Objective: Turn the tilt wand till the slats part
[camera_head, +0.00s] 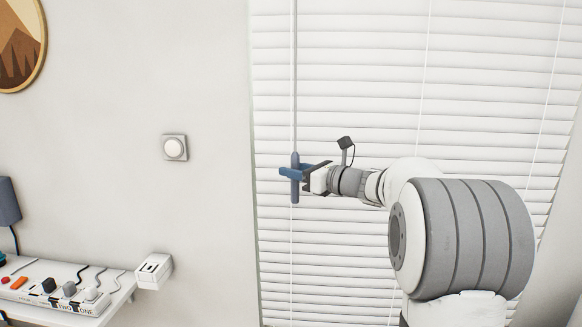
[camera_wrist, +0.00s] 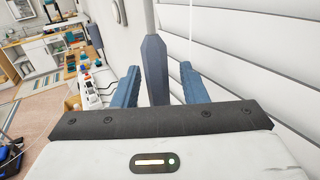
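The tilt wand (camera_head: 295,70) hangs in front of the left part of the white blind (camera_head: 480,110). Its thicker blue-grey handle (camera_head: 295,196) is at the lower end and looks upright. The slats lie closely overlapped, with no clear gaps between them. My gripper (camera_head: 292,172) is at the handle's height, with its blue fingers around it. In the wrist view, the handle (camera_wrist: 155,70) stands between the two fingers of my gripper (camera_wrist: 158,88). The fingers are open.
A round wall dial (camera_head: 174,148) is left of the blind. A white box (camera_head: 153,270) and a shelf with a power strip (camera_head: 65,292) are at lower left. A framed picture (camera_head: 18,45) hangs at upper left. Thin cords run down the blind.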

